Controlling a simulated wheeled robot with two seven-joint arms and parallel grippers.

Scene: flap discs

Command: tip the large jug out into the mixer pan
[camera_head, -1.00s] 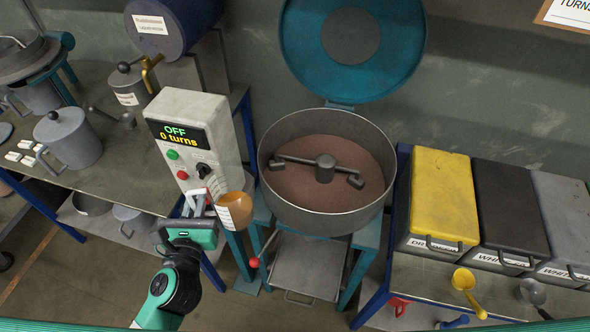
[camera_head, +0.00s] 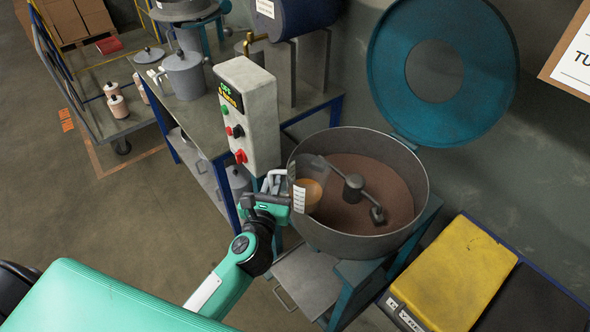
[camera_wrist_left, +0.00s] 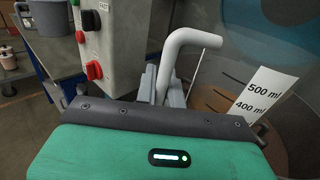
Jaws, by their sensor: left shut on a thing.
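The large jug (camera_head: 310,194) is clear, with a white scale label and brown-orange liquid in its lower part. My left gripper (camera_head: 276,186) is shut on its white handle, which also shows in the left wrist view (camera_wrist_left: 186,44). The jug overlaps the left rim of the grey mixer pan (camera_head: 345,243) and looks close to upright. The wrist view shows its label (camera_wrist_left: 262,97) with 500 and 400 ml marks. The pan holds brown powder (camera_head: 383,176) and a mixing arm (camera_head: 354,187). My right gripper is out of view.
The grey control box (camera_head: 247,112) stands just left of the pan. The round teal lid (camera_head: 490,60) is raised behind it.

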